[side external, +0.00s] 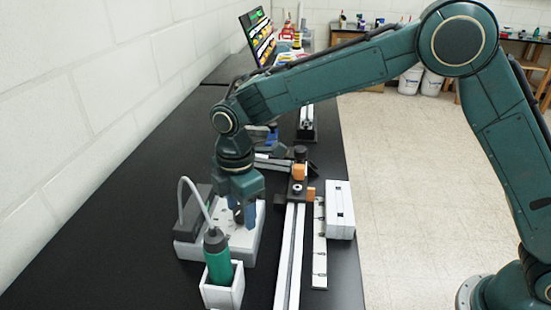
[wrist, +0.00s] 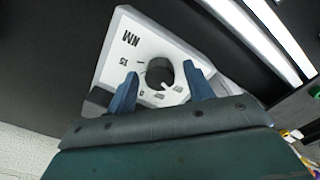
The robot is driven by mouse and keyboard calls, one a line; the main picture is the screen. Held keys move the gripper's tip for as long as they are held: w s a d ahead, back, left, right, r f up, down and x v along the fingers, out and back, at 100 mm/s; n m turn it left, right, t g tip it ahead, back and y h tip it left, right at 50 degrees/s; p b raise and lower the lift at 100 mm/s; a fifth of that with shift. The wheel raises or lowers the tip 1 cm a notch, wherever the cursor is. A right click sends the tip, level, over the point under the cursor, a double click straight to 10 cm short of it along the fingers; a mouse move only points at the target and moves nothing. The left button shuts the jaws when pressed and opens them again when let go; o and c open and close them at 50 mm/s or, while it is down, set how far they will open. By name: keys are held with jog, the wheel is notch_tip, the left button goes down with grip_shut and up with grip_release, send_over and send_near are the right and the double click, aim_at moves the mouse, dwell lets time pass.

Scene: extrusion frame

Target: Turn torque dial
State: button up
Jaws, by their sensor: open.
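The torque dial is a dark round knob (wrist: 159,72) on a white panel (wrist: 128,48) printed with numbers and "NM" in the wrist view. My gripper (wrist: 160,88) has its two blue fingers apart, one on each side of the knob; I cannot tell whether they touch it. In the side external view my gripper (side external: 242,212) points down over the white station (side external: 245,240), and a dark part of the knob (side external: 238,215) shows beside the fingers. The rest of the knob is hidden there.
A green screwdriver (side external: 217,262) with a curved cable stands in a white holder (side external: 222,293) in front of the station. A dark box (side external: 195,207) sits left of the knob. Aluminium rails (side external: 290,250) and a white box (side external: 340,210) lie to the right. The black bench is clear at front left.

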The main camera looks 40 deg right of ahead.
jog(key=c, duration=1)
jog(key=shift+m, duration=0.3)
jog(key=m, duration=1.4)
jog(key=shift+w+m, duration=0.1)
jog(key=shift+m, duration=0.3)
jog(key=m, duration=0.5)
jog(key=shift+m, duration=0.3)
